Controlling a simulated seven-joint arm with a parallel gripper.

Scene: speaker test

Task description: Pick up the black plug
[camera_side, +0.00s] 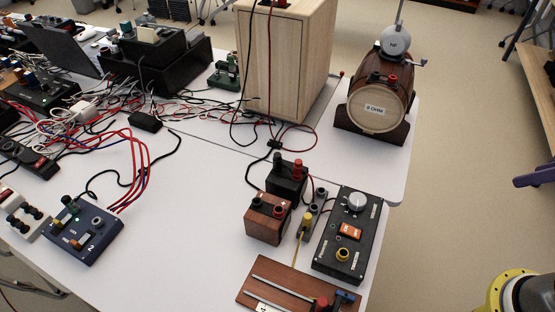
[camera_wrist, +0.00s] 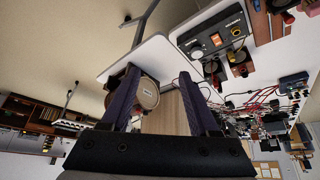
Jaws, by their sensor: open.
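Several small black pieces could be the black plug, and I cannot tell which one it is. One is a black post (camera_side: 277,160) beside a red post on a small black box (camera_side: 286,185). Another is a small black connector (camera_side: 274,145) on thin cables by the wooden cabinet. My gripper (camera_wrist: 158,72) shows in the wrist view as two dark purple fingers, apart, with nothing held between them.
A brown wooden box (camera_side: 268,220), a black control box (camera_side: 347,235) and a brown board (camera_side: 285,285) sit near the table's right edge. A barrel-shaped device (camera_side: 380,105) stands at the back right corner. Tangled cables cover the left. The white table's (camera_side: 185,225) front middle is clear.

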